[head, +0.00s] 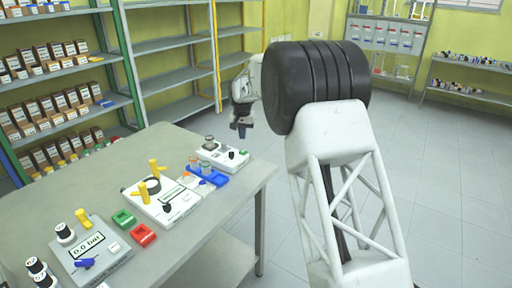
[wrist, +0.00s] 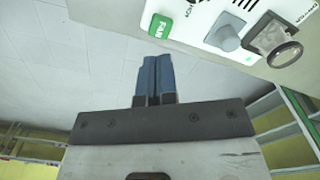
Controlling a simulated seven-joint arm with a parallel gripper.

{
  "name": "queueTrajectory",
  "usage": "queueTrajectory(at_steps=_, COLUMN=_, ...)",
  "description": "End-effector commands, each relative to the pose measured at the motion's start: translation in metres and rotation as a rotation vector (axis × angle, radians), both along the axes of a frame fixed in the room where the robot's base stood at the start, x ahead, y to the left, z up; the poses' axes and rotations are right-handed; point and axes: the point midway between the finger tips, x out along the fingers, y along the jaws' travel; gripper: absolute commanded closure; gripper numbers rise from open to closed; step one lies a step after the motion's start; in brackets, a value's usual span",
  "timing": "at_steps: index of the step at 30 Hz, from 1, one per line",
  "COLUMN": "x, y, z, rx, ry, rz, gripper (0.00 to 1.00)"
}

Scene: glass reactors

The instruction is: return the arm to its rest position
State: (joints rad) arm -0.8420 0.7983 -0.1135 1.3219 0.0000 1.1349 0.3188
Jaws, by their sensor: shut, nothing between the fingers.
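My gripper (head: 242,130) hangs in the air in the head view, past the far right corner of the table, with its fingers pointing down. In the wrist view my gripper (wrist: 155,62) has its two blue fingers pressed together with nothing between them. My large black and white arm links fill the right middle of the head view and hide part of the floor behind them.
A grey table (head: 225,205) carries a white device (head: 222,155) near its far corner, a white panel with yellow handles (head: 160,200), a blue tray (head: 207,176), a green box (head: 123,219), a red box (head: 142,236) and a pressure box (head: 90,248). Shelves (head: 170,45) stand behind. Floor at right is clear.

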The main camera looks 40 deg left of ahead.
Motion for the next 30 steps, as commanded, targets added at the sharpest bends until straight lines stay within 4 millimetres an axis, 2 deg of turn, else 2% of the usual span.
queueTrajectory(at_steps=8, x=0.0, y=-0.001, z=0.001, rx=0.0, ry=0.0, rz=-0.001, gripper=1.0)
queueTrajectory(at_steps=14, x=0.004, y=-0.015, z=0.01, rx=0.002, ry=-0.002, rz=-0.008, gripper=1.0)
queueTrajectory(at_steps=20, x=0.013, y=-0.055, z=0.035, rx=0.009, ry=-0.01, rz=-0.029, gripper=1.0)
queueTrajectory(at_steps=30, x=0.024, y=-0.153, z=0.09, rx=0.023, ry=-0.025, rz=-0.079, gripper=1.0)
